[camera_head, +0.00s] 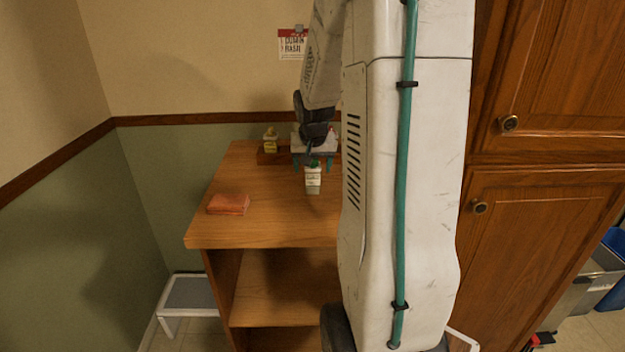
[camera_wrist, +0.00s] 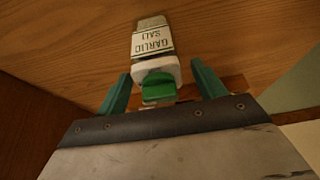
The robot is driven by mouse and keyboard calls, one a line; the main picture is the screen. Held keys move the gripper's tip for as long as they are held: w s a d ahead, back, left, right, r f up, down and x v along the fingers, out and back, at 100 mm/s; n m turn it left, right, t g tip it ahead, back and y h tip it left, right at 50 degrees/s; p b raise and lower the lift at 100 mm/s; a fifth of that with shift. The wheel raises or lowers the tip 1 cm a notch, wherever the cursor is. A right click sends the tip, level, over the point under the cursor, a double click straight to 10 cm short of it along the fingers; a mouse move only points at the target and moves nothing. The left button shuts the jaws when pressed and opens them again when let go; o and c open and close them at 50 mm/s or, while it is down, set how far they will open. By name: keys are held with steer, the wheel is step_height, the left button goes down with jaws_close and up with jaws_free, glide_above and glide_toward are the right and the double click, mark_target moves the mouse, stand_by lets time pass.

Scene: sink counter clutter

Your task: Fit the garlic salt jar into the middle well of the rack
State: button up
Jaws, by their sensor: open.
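The garlic salt jar (camera_head: 313,184) stands on the wooden counter, with a pale label and a green cap. In the wrist view, the jar (camera_wrist: 152,42) shows its "GARLIC SALT" label upside down, with the green cap nearest me. My gripper (camera_head: 312,164) is open at the top of the jar. In the wrist view, the teal fingers of my gripper (camera_wrist: 162,82) are on either side of the cap, with gaps visible. The low brown wooden rack (camera_head: 266,158) is behind the jar, largely hidden by my gripper and arm, so its middle well cannot be seen.
A small yellow-labelled jar (camera_head: 270,141) is at the rack's left end. A folded orange-red cloth (camera_head: 228,204) lies at the counter's left front. The counter between cloth and jar is clear. Wooden cabinets (camera_head: 545,230) stand on the right.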

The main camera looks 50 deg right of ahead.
steer(key=c, duration=1.2)
